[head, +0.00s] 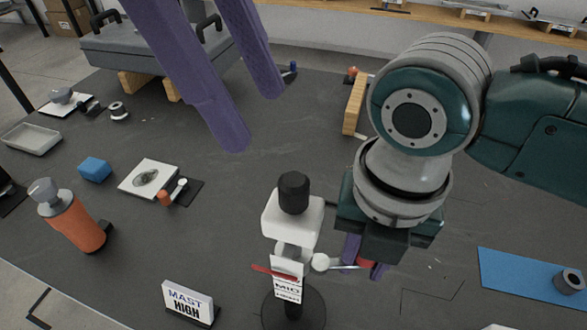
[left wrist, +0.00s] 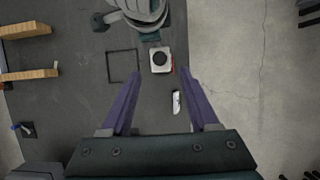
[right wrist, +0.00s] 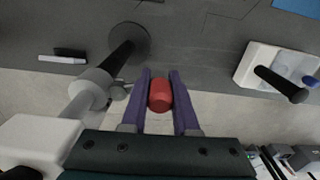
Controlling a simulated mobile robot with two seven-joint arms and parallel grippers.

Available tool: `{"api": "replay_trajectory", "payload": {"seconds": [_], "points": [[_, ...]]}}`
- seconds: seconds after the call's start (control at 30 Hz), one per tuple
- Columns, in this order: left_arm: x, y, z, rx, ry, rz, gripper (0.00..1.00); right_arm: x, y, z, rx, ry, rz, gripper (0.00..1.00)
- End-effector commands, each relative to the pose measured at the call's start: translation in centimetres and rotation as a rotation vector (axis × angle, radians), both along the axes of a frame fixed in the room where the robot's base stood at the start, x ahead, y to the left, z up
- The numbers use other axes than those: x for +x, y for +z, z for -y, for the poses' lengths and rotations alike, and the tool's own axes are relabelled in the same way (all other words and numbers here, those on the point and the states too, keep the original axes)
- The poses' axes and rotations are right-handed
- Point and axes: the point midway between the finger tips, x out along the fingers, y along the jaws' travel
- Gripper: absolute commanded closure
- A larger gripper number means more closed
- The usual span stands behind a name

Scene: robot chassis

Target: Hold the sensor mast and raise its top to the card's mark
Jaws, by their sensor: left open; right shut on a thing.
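The sensor mast has a white head (head: 291,222) with a black cap, a pole with a label strip reading MID, and a round black base (head: 318,305). A red pointer (head: 275,272) crosses the strip just above MID. My right gripper (right wrist: 160,72) is shut on the red knob (right wrist: 160,95) beside the mast's collar (right wrist: 92,88); in the head view the arm partly hides the knob. The card (head: 188,302) reads MAST HIGH and stands left of the base. My left gripper (head: 252,120) is open and empty, above the table and apart from the mast, behind it in the head view.
A grey case (head: 150,45) on wooden blocks stands at the back. A blue mat (head: 525,283) lies at the right. The table behind the mast is mostly clear.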

Motion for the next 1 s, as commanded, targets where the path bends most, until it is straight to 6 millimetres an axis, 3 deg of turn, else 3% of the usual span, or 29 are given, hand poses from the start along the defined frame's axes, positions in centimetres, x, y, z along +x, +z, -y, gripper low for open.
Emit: {"api": "replay_trajectory", "payload": {"seconds": [0.2, 0.4, 0.8, 1.0], "points": [[-0.7, -4.5, 1.8, -0.001, -0.001, -0.003, 0.39, 0.0, 0.0, 0.0, 0.000, 0.000, 0.001, 1.00], [-0.9, -7.2, 2.9, 0.000, 0.001, -0.002, 0.39, 0.0, 0.0, 0.0, 0.000, 0.000, 0.001, 1.00], [-1.0, -8.3, 3.3, 0.001, 0.002, 0.002, 0.39, 0.0, 0.0, 0.0, 0.000, 0.000, 0.001, 1.00], [-1.0, -8.2, 3.3, 0.001, 0.002, 0.002, 0.59, 0.0, 0.0, 0.0, 0.000, 0.000, 0.001, 1.00]]}}
